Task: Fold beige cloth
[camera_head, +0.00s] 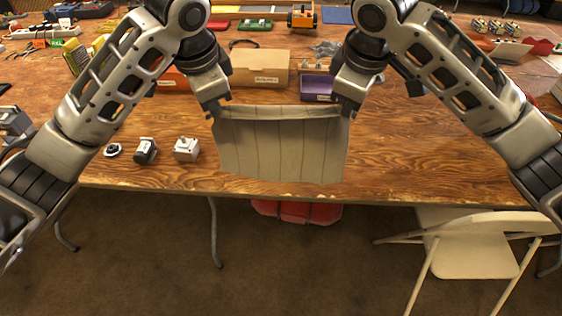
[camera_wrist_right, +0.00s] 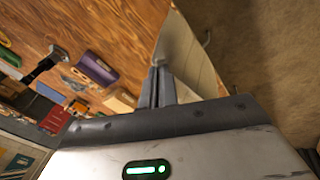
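The beige cloth (camera_head: 282,150) hangs between my two grippers in the head view, with its top edge folded over in a strip. Its lower part spreads down toward the table's front edge. My left gripper (camera_head: 220,108) is at the cloth's upper left corner and shut on it. My right gripper (camera_head: 346,106) is at the upper right corner and shut on it. In the right wrist view, my right gripper's fingers (camera_wrist_right: 157,88) are close together, with the cloth (camera_wrist_right: 185,55) running out from them. The fingertips are small in the head view.
The wooden table (camera_head: 420,150) is bare to the right of the cloth. A cardboard box (camera_head: 260,68) and a purple bin (camera_head: 317,86) stand behind it. Small grey devices (camera_head: 186,149) sit left of the cloth. A folding chair (camera_head: 475,250) stands in front at the right.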

